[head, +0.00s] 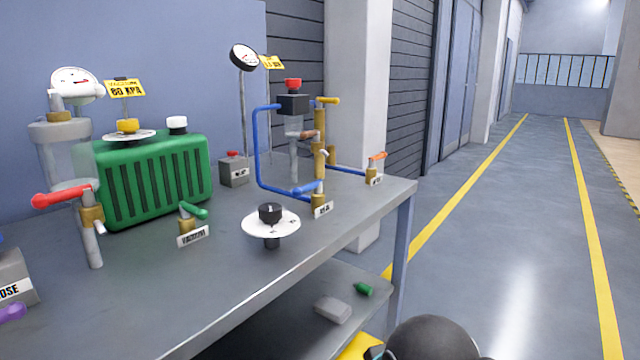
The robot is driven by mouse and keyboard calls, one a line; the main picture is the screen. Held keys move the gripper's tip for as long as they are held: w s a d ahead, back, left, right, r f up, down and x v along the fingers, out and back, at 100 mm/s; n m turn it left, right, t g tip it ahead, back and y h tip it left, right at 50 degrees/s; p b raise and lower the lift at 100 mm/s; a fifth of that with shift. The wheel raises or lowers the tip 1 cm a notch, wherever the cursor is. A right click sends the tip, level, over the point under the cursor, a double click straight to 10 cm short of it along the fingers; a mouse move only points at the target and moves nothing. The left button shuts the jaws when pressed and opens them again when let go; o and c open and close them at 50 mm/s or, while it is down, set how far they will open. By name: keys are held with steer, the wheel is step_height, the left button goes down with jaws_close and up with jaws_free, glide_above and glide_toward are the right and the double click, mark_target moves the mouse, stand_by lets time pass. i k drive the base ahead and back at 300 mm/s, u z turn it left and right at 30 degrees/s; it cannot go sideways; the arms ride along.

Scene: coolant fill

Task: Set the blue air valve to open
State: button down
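The blue air valve is at the right part of the workbench in the head view. It has a blue lever (307,187) on a brass body (318,202), with a small white label (323,210) in front that seems to read AIR. The lever points left, close to the end of a bent blue pipe (257,150). Whether this lever position is open or shut cannot be told. My gripper is not in view. A dark rounded part of my own arm shows at the bottom edge, apart from the valve.
The workbench (130,300) also holds a white dial with black knob (270,214), a green-handled valve (193,211), a red-handled valve (62,196), an orange-handled valve (376,157) and a green ribbed tank (150,180). The aisle floor (480,250) on the right is clear.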

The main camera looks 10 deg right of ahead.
mark_target(317, 185)
steer(key=k, duration=0.5)
steer(key=z, duration=1.2)
steer(key=i, duration=1.15)
steer(key=u, duration=1.9)
